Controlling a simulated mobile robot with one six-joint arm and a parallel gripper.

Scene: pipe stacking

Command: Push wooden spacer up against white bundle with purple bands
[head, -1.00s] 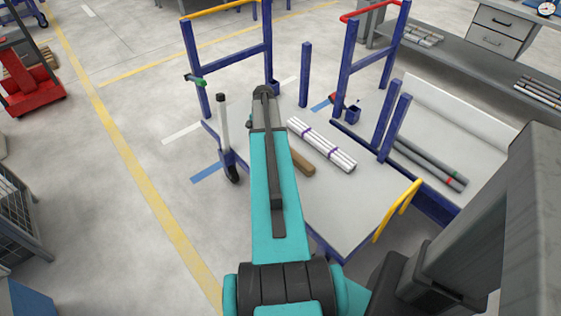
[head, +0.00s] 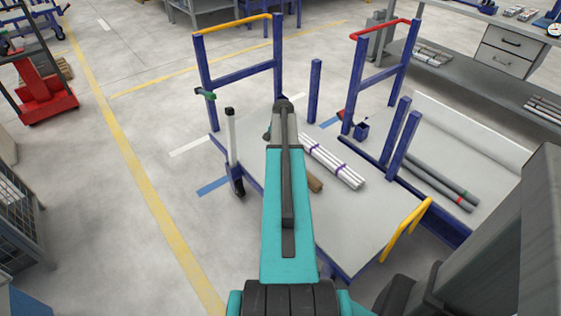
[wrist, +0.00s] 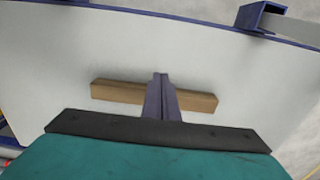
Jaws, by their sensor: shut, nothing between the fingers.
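The white bundle with purple bands (head: 333,162) lies on the grey cart deck (head: 350,225) in the head view. The brown wooden spacer (head: 315,184) lies to its left, with a strip of deck between them; my arm hides much of it. In the wrist view the spacer (wrist: 117,91) lies crosswise on the deck. My gripper (wrist: 160,77) is shut and empty, its fingers crossing in front of the spacer's middle. Whether they touch it I cannot tell. The bundle does not show in the wrist view, and my arm hides the fingers in the head view.
Blue posts (head: 315,90) and a yellow-handled frame (head: 230,18) rise from the cart. A yellow handle (head: 408,228) stands at the near right. Deck is clear in front of the bundle.

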